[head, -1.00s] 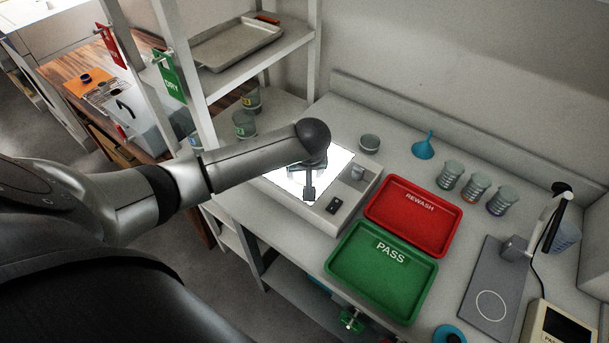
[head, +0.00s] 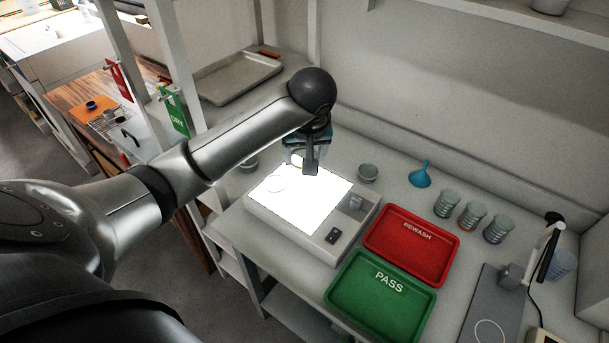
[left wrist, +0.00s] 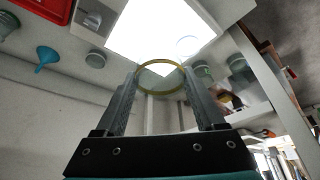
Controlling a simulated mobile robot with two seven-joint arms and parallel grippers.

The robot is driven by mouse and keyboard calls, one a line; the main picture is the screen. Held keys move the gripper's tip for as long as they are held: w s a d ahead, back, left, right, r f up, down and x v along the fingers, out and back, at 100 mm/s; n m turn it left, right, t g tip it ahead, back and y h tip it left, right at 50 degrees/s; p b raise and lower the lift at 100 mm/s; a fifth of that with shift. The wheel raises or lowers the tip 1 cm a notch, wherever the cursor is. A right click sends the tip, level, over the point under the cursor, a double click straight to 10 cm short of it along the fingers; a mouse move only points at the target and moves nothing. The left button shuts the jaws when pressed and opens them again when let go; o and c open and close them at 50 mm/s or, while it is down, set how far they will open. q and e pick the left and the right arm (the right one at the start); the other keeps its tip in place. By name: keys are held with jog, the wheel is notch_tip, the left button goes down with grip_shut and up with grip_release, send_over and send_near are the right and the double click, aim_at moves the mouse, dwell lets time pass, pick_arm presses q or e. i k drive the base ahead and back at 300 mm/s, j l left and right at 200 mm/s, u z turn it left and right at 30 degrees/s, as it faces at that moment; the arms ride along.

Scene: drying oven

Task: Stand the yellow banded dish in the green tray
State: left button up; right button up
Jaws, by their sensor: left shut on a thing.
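The yellow banded dish (left wrist: 160,92) is clear with a yellow rim. In the left wrist view it sits between the two fingers of my left gripper (left wrist: 161,80), which is shut on it. In the head view my left gripper (head: 309,164) holds it above the far part of the lit panel; the wrist mostly hides the dish there. The green tray (head: 380,300), marked PASS, lies empty at the bench front, right of and nearer than the gripper. My right gripper is not in view.
The light box (head: 318,245) carries a second clear dish (head: 275,184) on its lit panel. The red REWASH tray (head: 411,233) lies behind the green one. A shelf post is at left.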

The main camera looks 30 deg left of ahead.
aim_at(377, 303)
jog(key=k+l, duration=0.1)
jog(key=l, duration=0.3)
jog(key=k+l, duration=0.1)
jog(key=l, duration=0.35)
jog(key=k+l, duration=0.15)
jog(key=l, duration=0.25)
